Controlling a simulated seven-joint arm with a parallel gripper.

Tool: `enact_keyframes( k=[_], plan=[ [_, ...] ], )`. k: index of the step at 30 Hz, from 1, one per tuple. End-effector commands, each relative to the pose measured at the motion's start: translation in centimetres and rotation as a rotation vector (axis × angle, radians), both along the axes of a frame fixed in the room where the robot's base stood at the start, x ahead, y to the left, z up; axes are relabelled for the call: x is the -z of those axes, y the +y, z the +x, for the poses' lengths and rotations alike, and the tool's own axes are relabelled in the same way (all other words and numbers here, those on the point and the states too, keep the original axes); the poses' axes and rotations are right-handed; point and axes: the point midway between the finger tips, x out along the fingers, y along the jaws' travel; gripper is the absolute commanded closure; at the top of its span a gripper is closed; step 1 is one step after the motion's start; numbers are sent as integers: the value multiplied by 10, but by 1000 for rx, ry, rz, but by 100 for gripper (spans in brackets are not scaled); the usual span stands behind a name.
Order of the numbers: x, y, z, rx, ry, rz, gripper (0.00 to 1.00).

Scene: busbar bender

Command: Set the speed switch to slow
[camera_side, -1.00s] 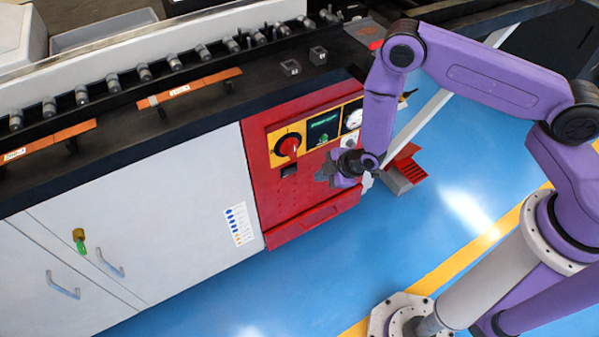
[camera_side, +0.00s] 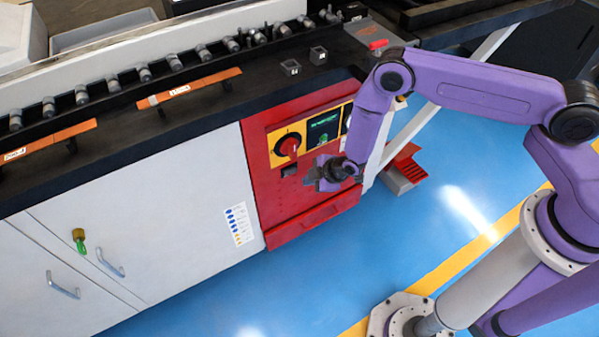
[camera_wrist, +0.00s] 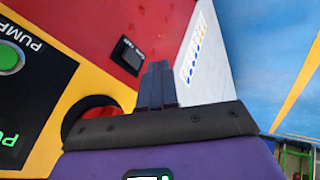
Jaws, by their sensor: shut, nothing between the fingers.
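A small black switch (camera_side: 289,170), which I take to be the speed switch, sits on the red panel below the red rotary knob. In the wrist view the switch (camera_wrist: 129,55) is a black rectangle with small pale marks, too small to read, so I cannot tell its setting. My gripper (camera_side: 312,180) is shut and empty, just right of the switch in the side view.
The red knob (camera_side: 290,146) sits on a yellow plate just above the switch. A black display with a green button (camera_side: 323,140) is to its right. A label sheet (camera_side: 240,223) is on the white cabinet. Blue floor lies open in front of the machine.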

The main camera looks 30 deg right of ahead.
Motion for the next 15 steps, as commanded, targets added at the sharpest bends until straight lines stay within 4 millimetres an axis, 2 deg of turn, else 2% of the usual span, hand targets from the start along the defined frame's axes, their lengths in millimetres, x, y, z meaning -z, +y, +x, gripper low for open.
enact_keyframes(
  k=[10,15],
  plan=[
    [31,10,20,0,0,0,100],
    [29,4,44,3,-1,2,100]
  ],
)
